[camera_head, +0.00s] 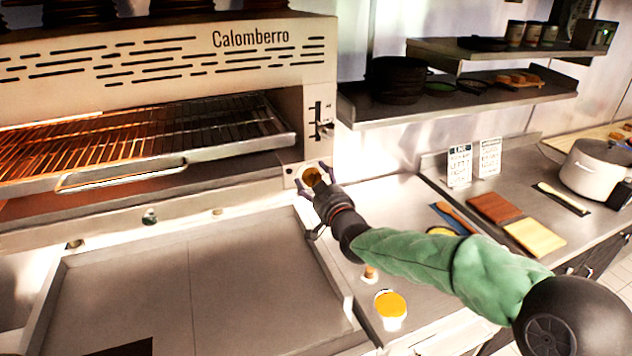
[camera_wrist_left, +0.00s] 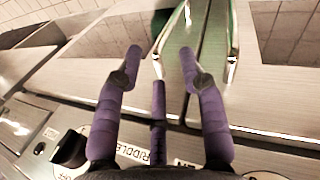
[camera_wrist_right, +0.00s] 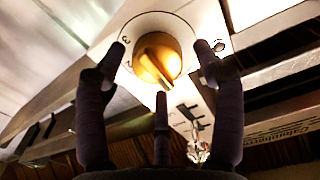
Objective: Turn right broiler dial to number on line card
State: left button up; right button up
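The right broiler dial (camera_head: 311,176) is a brass-coloured knob on the broiler's front, below its right end. In the right wrist view the dial (camera_wrist_right: 157,60) sits on a white plate with numbers, a 3 and apparently a 2 at its left. My right gripper (camera_head: 317,174) is at the dial. Its fingers (camera_wrist_right: 160,48) stand apart on either side of the knob, with gaps visible. The line card (camera_head: 459,165) is a white card standing on the right counter, beside a second card (camera_head: 487,158); their numbers are too small to read. My left gripper (camera_wrist_left: 160,58) is open and empty.
The broiler (camera_head: 265,75) has a wire rack pulled out. A flat griddle surface (camera_head: 240,270) lies below. The left wrist view shows a black knob (camera_wrist_left: 70,148) near a griddle label. Orange-topped container (camera_head: 390,306), boards (camera_head: 495,207) and pot (camera_head: 597,172) stand right.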

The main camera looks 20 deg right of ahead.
jog(key=shift+r, duration=0.15)
jog(key=c, duration=0.9)
